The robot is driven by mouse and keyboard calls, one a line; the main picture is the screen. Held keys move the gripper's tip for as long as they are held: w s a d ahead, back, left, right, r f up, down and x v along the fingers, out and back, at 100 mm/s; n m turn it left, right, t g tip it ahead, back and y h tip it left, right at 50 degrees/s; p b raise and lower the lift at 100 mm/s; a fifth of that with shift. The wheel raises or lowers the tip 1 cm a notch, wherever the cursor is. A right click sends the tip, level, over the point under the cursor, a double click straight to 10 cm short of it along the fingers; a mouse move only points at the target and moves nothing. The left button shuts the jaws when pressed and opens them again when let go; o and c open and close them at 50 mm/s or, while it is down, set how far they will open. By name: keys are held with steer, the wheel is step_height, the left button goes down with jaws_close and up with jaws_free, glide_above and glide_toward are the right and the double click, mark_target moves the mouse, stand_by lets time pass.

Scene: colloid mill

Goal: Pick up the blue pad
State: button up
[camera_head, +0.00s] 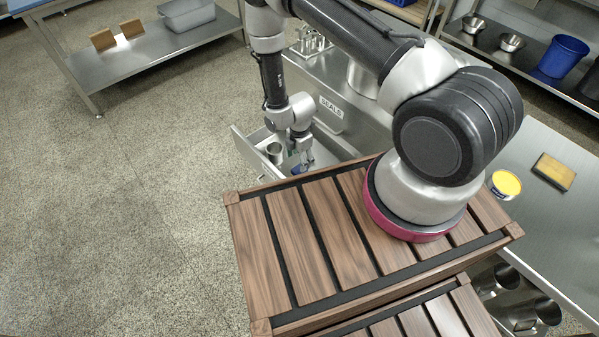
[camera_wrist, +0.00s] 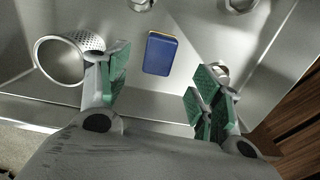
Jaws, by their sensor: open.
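The blue pad (camera_wrist: 159,54) is a small rounded rectangle with a thin yellow edge at its top. It lies on the metal floor of an open drawer (camera_wrist: 180,100). In the head view the drawer (camera_head: 244,148) juts out from the steel bench, and a bit of blue (camera_head: 297,170) shows below my gripper (camera_head: 304,160). In the wrist view my gripper (camera_wrist: 160,95) is open, its green-padded fingers wide apart and empty. The pad lies ahead of the gap between the fingertips and is fully visible there, apart from both fingers.
A perforated metal cup (camera_wrist: 68,58) lies in the drawer beside the left finger. Metal round parts (camera_wrist: 237,4) sit near the far wall. A wooden slatted surface (camera_head: 335,235) is close to the drawer. A yellow-topped tub (camera_head: 505,185) and a yellow sponge (camera_head: 553,172) rest on the right bench.

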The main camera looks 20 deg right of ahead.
mark_target(299, 169)
steer(key=shift+w+f+n, duration=0.1)
steer(key=shift+f+n, duration=0.05)
steer(key=shift+n, duration=0.15)
steer(key=shift+f, duration=0.35)
step_height(299, 169, down, 7)
steer(key=shift+r, duration=0.1)
steer(key=c, duration=1.2)
steer(key=shift+r, duration=0.1)
